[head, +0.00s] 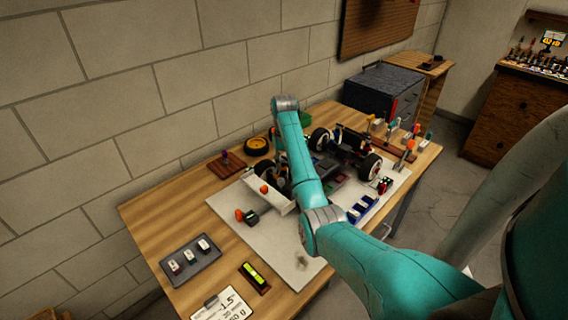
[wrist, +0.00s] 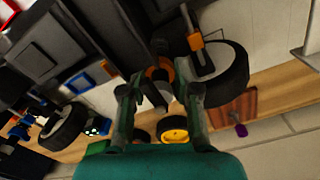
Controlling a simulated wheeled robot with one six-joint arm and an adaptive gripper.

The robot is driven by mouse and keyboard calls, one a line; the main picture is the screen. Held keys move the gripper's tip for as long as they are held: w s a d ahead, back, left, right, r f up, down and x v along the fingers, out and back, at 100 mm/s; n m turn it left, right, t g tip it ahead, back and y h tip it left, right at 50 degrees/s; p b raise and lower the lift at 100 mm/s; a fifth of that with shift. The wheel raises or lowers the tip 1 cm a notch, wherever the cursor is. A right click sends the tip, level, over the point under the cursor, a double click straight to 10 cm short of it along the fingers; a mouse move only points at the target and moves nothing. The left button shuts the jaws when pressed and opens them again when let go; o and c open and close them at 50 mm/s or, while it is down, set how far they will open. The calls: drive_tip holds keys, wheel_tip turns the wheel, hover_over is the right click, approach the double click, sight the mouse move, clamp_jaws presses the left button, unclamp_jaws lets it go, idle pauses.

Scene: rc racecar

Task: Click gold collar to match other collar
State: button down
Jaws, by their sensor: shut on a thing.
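In the wrist view, my gripper (wrist: 157,80) has a finger on each side of an orange-gold collar (wrist: 155,73) and is shut on it. A dark and grey part sits just below the collar between the fingers. A second orange-gold collar (wrist: 196,41) shows up and to the right, beside a black tyre (wrist: 222,74). The collars' exact settings are too small to read. In the head view, the racecar (head: 345,150) stands on a pale mat (head: 290,250), partly covered by my teal arm. My gripper is hidden behind the arm there.
A yellow-rimmed wheel (head: 256,146) and a brown wooden block (head: 226,164) lie near the wall. A grey tray (head: 190,262) and a yellow level (head: 254,277) are at the table's front left. A dark cabinet (head: 378,91) stands beyond the table.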

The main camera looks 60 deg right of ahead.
idle(0.3)
drive_tip(key=c, duration=0.8)
unclamp_jaws()
drive_tip(key=shift+c, duration=0.2)
